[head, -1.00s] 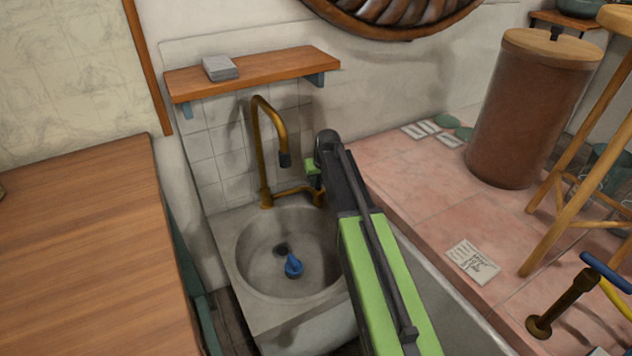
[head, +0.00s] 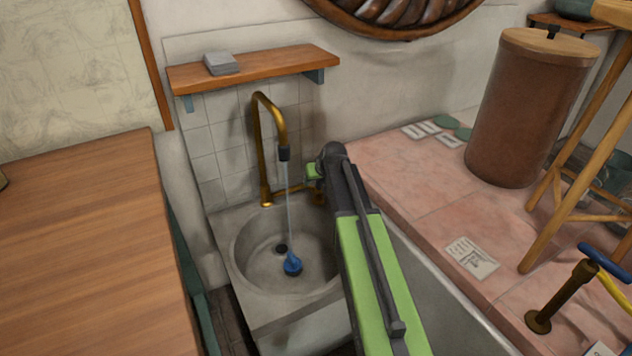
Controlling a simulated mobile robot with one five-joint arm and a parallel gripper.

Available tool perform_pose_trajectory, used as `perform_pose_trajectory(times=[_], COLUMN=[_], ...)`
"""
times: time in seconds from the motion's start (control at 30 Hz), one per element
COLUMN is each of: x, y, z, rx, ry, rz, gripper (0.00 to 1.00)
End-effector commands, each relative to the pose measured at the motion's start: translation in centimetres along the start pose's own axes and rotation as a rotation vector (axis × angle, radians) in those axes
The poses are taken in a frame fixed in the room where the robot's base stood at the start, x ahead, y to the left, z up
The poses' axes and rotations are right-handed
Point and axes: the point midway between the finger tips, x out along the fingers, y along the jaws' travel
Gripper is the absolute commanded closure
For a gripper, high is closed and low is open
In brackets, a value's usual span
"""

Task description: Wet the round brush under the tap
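The brass tap (head: 262,150) stands at the back of the grey stone sink (head: 240,268), with a dark spout end. A thin stream of water (head: 288,210) runs from the spout down to a small blue thing (head: 292,262), apparently the round brush, lying in the basin. The stream seems to meet its upper end. My arm reaches in from the lower right to the tap's right side. The end of my arm, with a green part (head: 312,172), is beside the tap's low side branch (head: 295,190). My fingers are too small and hidden to make out.
A wooden shelf (head: 255,67) with a grey stack (head: 221,63) hangs above the tap. A wooden counter (head: 80,240) lies left of the sink. A pink tiled ledge (head: 420,190) with a brown barrel (head: 525,110) and a brass hand pump (head: 562,297) lies right.

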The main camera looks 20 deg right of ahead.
Motion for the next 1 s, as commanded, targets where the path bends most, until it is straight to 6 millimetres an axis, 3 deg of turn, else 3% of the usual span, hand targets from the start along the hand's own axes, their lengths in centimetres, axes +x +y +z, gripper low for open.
perform_pose_trajectory(times=[0.3,0.47,0.67,1.0], x=[-0.2,-1.6,-5.9,-15.2], y=[0.9,1.0,0.9,0.7], z=[0.0,-0.1,-0.3,-0.2], rx=[0.007,0.008,0.008,0.008], ry=[0.001,0.001,0.001,0.001], rz=[0.008,0.010,0.010,0.008], gripper=[0.56,0.56,0.56,0.56])
